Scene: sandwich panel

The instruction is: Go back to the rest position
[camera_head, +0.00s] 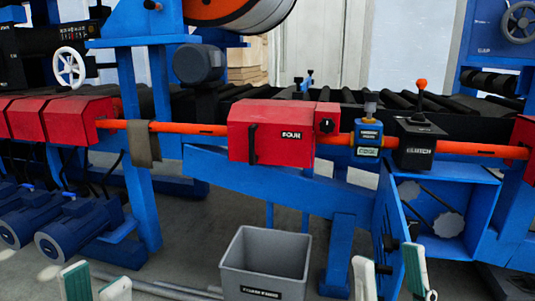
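My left gripper (95,284) shows at the bottom left of the head view, with its two white and teal fingers apart and nothing between them. My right gripper (390,276) shows at the bottom right, also with its fingers apart and empty. Only the finger ends show; the rest of both arms is out of view. The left gripper appears left of a grey bin (265,265). The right gripper appears right of the bin and in front of an open blue cabinet door (388,235).
A blue machine frame (265,184) spans the view, with an orange rail (460,148), a red box (270,132), a blue and yellow device (368,138) and a black clutch lever box (413,146). Blue motors (85,230) stand at left. A grey cloth (143,145) hangs on the rail.

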